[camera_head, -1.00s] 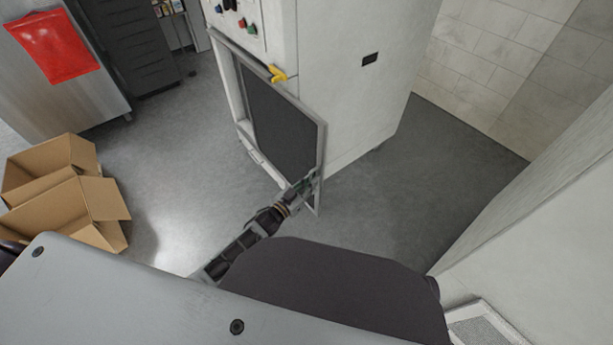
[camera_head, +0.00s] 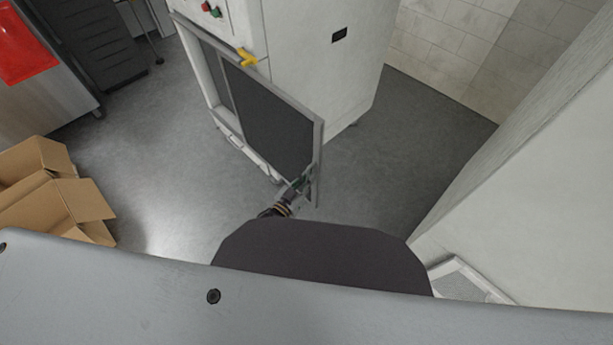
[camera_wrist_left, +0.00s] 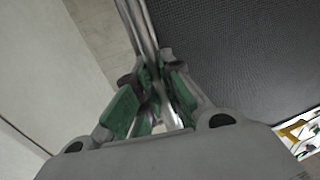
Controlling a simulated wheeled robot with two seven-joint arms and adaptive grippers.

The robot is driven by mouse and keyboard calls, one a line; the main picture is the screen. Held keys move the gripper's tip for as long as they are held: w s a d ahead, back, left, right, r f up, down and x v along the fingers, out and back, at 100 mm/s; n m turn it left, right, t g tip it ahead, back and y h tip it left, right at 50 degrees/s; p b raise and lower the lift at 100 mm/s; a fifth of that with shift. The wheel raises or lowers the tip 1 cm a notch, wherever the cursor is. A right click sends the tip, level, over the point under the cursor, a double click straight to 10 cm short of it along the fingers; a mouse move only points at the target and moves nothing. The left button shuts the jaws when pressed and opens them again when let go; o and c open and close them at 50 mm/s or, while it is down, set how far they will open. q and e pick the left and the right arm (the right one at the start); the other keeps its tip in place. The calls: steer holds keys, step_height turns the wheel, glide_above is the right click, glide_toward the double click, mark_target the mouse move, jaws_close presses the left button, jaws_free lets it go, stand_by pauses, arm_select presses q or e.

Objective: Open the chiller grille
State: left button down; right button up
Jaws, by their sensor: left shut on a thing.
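The chiller grille (camera_head: 266,116) is a dark mesh panel in a light metal frame on the front of a white cabinet (camera_head: 318,75). It stands swung out at an angle, with a gap between it and the cabinet's front. My left gripper (camera_head: 304,184) is shut on the lower part of the grille's free edge. In the left wrist view, the green-padded fingers (camera_wrist_left: 155,105) close on the thin frame edge, with the dark mesh (camera_wrist_left: 235,50) to the right. My right gripper is not in view.
A yellow handle (camera_head: 247,58) sticks out at the cabinet's upper corner. Open cardboard boxes (camera_head: 60,205) lie on the floor at left. A white wall or panel (camera_head: 530,190) stands close on the right. Grey floor is clear between the boxes and the cabinet.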

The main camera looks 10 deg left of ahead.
arm_select(q)
steer(key=c, duration=1.5)
jaws_free()
steer(key=shift+s, duration=0.1)
steer(key=shift+v, duration=5.95)
